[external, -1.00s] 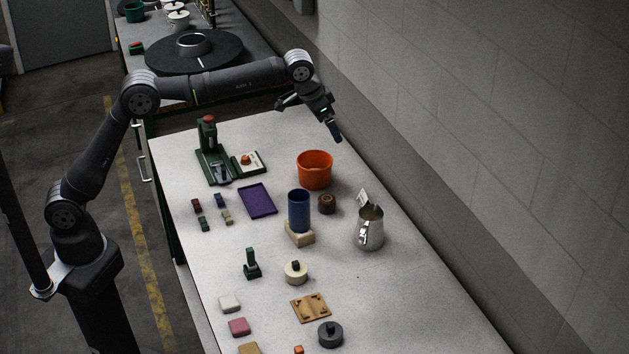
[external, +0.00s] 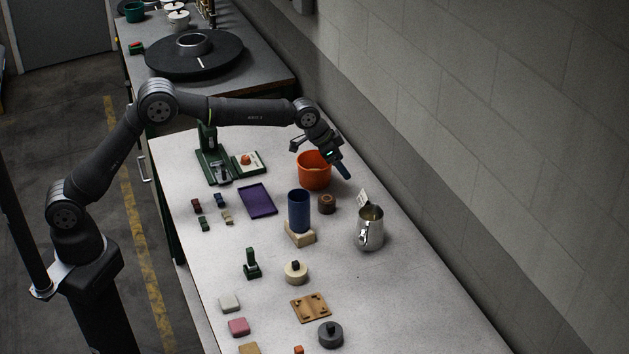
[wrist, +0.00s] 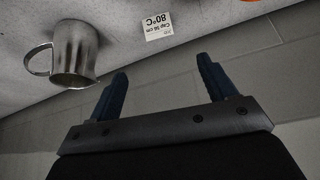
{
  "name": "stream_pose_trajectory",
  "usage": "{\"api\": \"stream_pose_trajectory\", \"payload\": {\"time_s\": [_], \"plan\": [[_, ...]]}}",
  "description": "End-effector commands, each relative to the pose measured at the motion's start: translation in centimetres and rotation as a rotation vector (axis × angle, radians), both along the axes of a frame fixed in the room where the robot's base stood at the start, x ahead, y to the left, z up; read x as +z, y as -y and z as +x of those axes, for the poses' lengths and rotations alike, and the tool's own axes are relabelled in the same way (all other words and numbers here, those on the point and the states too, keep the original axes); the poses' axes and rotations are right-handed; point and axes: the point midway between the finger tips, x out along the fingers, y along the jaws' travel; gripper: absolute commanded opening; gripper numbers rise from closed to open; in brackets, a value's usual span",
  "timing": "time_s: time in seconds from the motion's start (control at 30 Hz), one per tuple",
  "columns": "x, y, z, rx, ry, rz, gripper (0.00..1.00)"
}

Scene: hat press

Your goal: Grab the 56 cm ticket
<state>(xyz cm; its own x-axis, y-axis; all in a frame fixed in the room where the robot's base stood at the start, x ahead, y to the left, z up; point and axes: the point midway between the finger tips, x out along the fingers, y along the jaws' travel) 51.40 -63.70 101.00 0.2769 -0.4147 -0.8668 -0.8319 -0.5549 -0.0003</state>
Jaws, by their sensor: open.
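The ticket (wrist: 158,27) is a small white card reading "Cap 56 cm" and "80°C", upside down in the wrist view. In the external view the ticket (external: 363,197) shows just behind and left of the metal pitcher's rim; what supports it is unclear. My gripper (wrist: 162,70) is open, its two blue fingers apart with nothing between them. In the wrist view the ticket appears beyond the fingertips, roughly centred between them. In the external view my gripper (external: 342,171) is above the table beside the orange pot, farther back than the ticket.
The metal pitcher (external: 370,232) stands close to the ticket; it also shows in the wrist view (wrist: 76,52). The orange pot (external: 314,172), blue cylinder (external: 298,210) and brown round piece (external: 326,204) are nearby. The grey wall (external: 480,150) runs along the table's right side.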

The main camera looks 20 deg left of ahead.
Motion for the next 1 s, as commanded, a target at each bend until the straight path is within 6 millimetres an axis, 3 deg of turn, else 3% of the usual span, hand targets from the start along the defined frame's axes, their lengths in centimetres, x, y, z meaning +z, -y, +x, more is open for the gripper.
{"api": "stream_pose_trajectory", "payload": {"time_s": [0.2, 0.5, 1.0], "plan": [[-3.8, 1.8, 1.1, 0.0, -0.002, 0.002, 0.77], [-8.0, 3.8, 2.5, 0.0, -0.001, 0.002, 0.77], [-11.2, 5.7, 3.6, 0.001, -0.002, 0.001, 0.77]]}}
